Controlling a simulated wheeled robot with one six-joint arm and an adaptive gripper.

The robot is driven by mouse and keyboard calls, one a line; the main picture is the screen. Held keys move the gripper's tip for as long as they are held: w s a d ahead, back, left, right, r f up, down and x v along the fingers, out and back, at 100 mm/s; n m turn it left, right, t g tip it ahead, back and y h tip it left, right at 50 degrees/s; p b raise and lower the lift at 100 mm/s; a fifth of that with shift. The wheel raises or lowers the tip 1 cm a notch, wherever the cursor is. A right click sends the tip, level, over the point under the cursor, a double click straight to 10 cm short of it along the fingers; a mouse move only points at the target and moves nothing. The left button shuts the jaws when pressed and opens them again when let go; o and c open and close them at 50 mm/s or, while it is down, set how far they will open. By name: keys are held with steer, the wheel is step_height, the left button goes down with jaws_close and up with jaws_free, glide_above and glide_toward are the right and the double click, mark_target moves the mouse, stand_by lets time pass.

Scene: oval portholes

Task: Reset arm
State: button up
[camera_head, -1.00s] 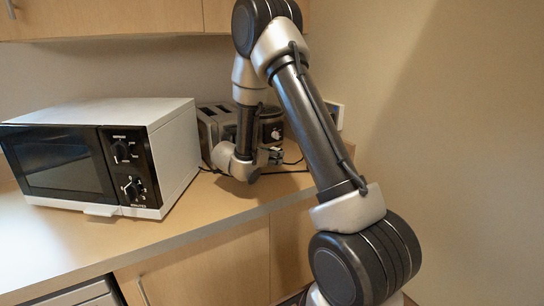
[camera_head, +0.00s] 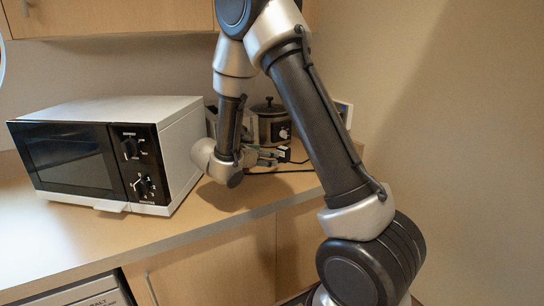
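My arm reaches up from the lower right, bends at the top and comes down to the counter. My gripper (camera_head: 272,157) is at its end, low over the counter to the right of the microwave, with its fingers pointing right. It is small in view and partly blends with the things behind it, so I cannot tell whether it is open or shut. I see no object clearly held in it.
A white microwave (camera_head: 178,150) with a black front stands left of my wrist, close to it. Behind my forearm are a lidded cooker (camera_head: 270,122) and a mostly hidden toaster (camera_head: 211,122). A dark cord lies on the counter (camera_head: 110,232). The counter's front left is clear.

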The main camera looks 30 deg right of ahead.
steer(key=shift+v, duration=0.8)
steer(key=s+d+f+m+g, duration=0.1)
steer(key=s, duration=0.1)
steer(key=s+d+m+g, duration=0.1)
steer(key=s+m+g, duration=0.1)
steer(key=s+d+f+m+g, duration=0.1)
steer(key=s, duration=0.1)
steer(key=shift+s+f+m+y, duration=0.3)
steer(key=shift+s+m, duration=0.1)
steer(key=s+r+m+g+y, duration=0.2)
steer(key=s+r+m+y, duration=0.15)
steer(key=s+m, duration=0.35)
steer(key=s+r+m+g+y, duration=0.25)
steer(key=s+m+y, duration=0.2)
steer(key=s, duration=0.55)
steer(key=s+a+r+m+t+y, duration=0.2)
steer(key=s+r+m+t+y, duration=0.2)
steer(key=r, duration=0.6)
steer(key=s+m+t, duration=0.2)
steer(key=s+t, duration=0.1)
steer(key=s, duration=0.1)
steer(key=shift+a+m, duration=0.35)
steer(key=shift+s, duration=0.1)
